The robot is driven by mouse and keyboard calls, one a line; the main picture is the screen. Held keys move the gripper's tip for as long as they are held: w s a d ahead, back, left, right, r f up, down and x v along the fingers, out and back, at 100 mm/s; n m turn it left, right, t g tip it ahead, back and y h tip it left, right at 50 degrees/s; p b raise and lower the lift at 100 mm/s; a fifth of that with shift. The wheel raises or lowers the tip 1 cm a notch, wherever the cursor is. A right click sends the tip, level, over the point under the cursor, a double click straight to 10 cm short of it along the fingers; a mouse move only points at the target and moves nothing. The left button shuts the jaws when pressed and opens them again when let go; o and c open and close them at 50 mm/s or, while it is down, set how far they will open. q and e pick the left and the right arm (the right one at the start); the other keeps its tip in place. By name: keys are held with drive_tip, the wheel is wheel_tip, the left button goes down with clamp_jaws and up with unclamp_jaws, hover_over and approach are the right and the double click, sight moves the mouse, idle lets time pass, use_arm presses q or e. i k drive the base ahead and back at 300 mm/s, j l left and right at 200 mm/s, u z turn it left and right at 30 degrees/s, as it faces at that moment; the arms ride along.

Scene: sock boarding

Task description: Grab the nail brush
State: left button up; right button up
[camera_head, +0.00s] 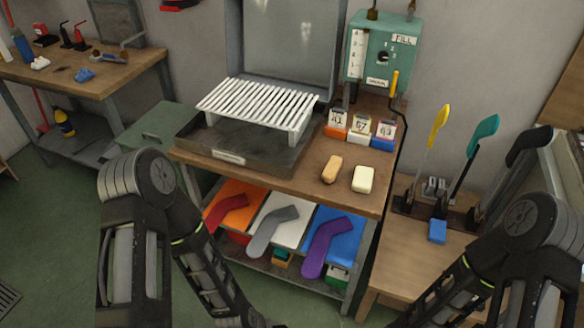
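A small tan, rounded block (332,169) lies on the wooden bench top, right of the slatted rack. It looks like the nail brush, but its bristles cannot be made out. A cream block (362,179), like a bar of soap, lies just right of it, with a small gap between them. My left arm comes in at the lower left and my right arm at the lower right. Both forearms run down out of the bottom edge, so neither gripper shows. Nothing touches the tan block.
A white slatted rack (258,103) stands over a dark basin. Numbered boxes (360,131) stand behind the blocks, below a green fill unit (383,50). A lower side table (402,254) holds yellow and teal paddles and a blue block (437,231).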

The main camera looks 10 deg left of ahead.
sight(330, 174)
drive_tip(key=z, duration=0.4)
drive_tip(key=j+z, duration=0.1)
drive_tip(key=z, duration=0.3)
drive_tip(key=j+z, duration=0.1)
drive_tip(key=z, duration=0.65)
drive_tip(key=k+j+z, duration=0.15)
drive_tip(key=j+z, duration=0.25)
drive_tip(key=k+j+z, duration=0.2)
drive_tip(key=j+z, duration=0.2)
drive_tip(key=k+j+z, duration=0.25)
drive_tip(key=j+z, duration=0.15)
drive_tip(key=k+j+z, duration=0.1)
drive_tip(key=k+j, duration=0.55)
